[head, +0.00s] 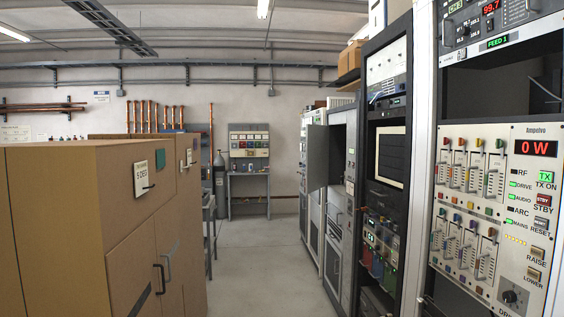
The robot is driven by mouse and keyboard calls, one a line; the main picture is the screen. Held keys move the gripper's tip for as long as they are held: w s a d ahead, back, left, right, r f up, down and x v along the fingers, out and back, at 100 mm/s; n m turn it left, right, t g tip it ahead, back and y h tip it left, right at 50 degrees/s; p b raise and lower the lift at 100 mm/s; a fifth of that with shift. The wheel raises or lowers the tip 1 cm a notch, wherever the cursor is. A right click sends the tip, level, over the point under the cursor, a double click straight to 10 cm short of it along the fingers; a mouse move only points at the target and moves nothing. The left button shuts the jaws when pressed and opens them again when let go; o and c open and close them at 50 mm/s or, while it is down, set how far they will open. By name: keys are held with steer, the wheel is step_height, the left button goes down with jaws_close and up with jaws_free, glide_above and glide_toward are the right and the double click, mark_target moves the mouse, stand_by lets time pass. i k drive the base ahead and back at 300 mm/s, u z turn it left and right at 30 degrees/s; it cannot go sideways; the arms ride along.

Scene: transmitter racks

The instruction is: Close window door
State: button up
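No door is plainly marked as the window door. A grey cabinet door (317,158) on the right-hand row, well down the aisle, seems to stand out from its cabinet as if swung open. I cannot tell whether it has a window. Below it are lower cabinet fronts with framed panels (333,262); whether these are fully shut is too small to tell. My gripper is not in view.
Tan cabinets (70,225) with dark handles (160,278) fill the left. A clear floor aisle (262,260) runs to a grey console (249,150) at the back wall. A black rack (388,150) and a transmitter panel (490,210) reading 0 W stand close at right.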

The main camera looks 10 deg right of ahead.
mark_target(316, 136)
steer(key=u, duration=0.1)
steer(key=i, duration=5.9)
steer(key=z, duration=1.65)
